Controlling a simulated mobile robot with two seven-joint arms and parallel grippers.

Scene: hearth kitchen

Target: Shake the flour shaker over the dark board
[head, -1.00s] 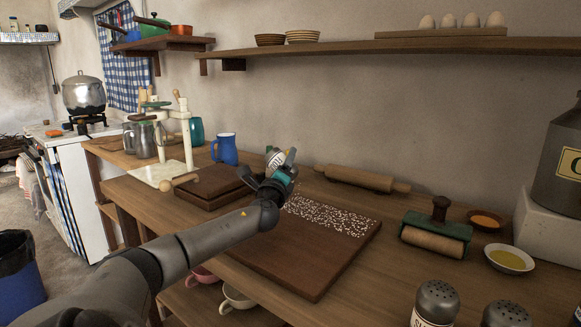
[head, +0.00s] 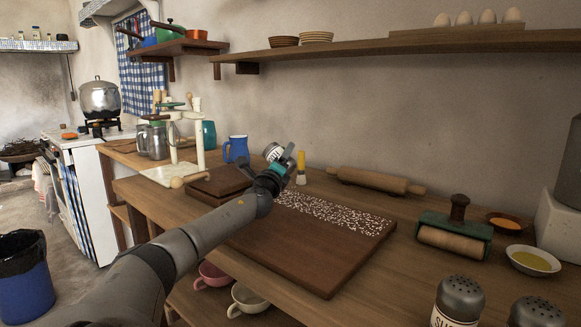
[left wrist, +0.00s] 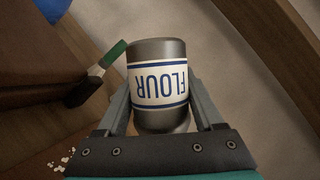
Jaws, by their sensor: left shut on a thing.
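My left gripper (head: 277,168) is shut on the flour shaker (head: 272,152), a grey metal can with a white label. It holds the shaker tilted in the air near the far left part of the dark board (head: 290,255). In the left wrist view the shaker (left wrist: 158,85) sits between the two fingers, with its blue "FLOUR" lettering upside down. Its holes are not visible. White flecks (head: 335,215) cover a band along the board's far side; the near part is bare. My right gripper is not in view.
A brush with a yellow handle (head: 301,162) stands behind the gripper. A rolling pin (head: 375,181) lies behind the board. A green roller (head: 455,233), small bowls (head: 533,260) and other shakers (head: 459,300) are to the right.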

